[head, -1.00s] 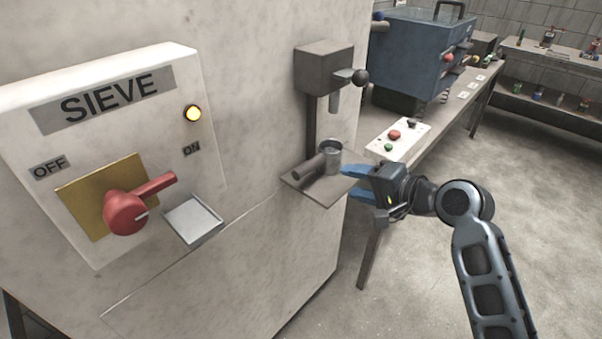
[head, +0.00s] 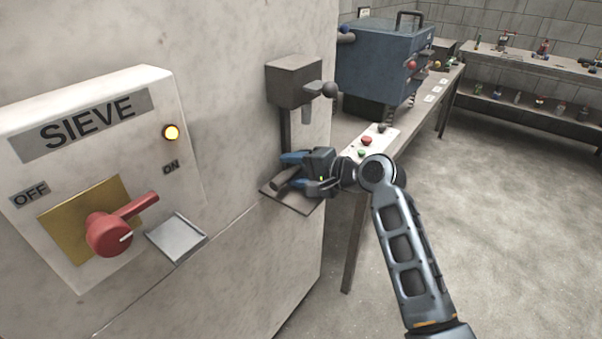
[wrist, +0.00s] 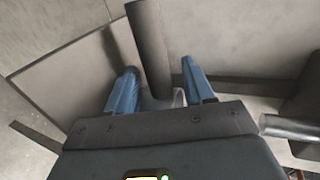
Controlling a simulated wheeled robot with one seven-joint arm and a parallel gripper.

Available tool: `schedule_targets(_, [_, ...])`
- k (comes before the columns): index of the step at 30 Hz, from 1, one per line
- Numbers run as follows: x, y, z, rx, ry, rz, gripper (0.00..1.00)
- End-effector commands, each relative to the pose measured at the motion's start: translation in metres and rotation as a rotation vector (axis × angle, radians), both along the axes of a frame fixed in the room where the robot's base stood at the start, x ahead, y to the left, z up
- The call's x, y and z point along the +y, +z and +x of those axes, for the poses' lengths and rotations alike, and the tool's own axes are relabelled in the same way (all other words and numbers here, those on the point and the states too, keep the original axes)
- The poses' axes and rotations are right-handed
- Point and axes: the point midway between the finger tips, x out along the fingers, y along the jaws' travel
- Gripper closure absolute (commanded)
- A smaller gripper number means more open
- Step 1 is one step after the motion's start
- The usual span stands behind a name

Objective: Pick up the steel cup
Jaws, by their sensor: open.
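The steel cup (wrist: 162,102) shows in the wrist view as a pale metallic patch between the bases of my gripper's fingers, mostly hidden by the gripper body. Its dark cylindrical handle (wrist: 149,45) points away between the fingers. In the head view the handle (head: 287,181) shows at the left of the small shelf, and the cup itself is hidden behind my gripper (head: 288,170). In the wrist view my gripper (wrist: 159,66) is open, with one blue finger on each side of the cup and handle. I cannot tell whether either finger touches it.
The small shelf (head: 307,208) juts from the machine wall under a grey dispenser (head: 294,82) with a black-knobbed lever (head: 328,90). A sieve panel (head: 150,90) is at left. A table with a button plate (head: 372,143) and blue machine (head: 385,65) stands behind. Open floor lies at right.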

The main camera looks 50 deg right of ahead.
Motion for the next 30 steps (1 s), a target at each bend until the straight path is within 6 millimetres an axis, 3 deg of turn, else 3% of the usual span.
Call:
schedule_targets(8, [0.0,-0.0015,0.0027,0.0,-0.001,-0.001,0.48])
schedule_targets(24, [0.0,-0.0017,0.0024,0.001,-0.001,0.0,0.99])
schedule_targets(30, [-0.0001,-0.0018,0.0022,0.001,-0.001,0.0,1.0])
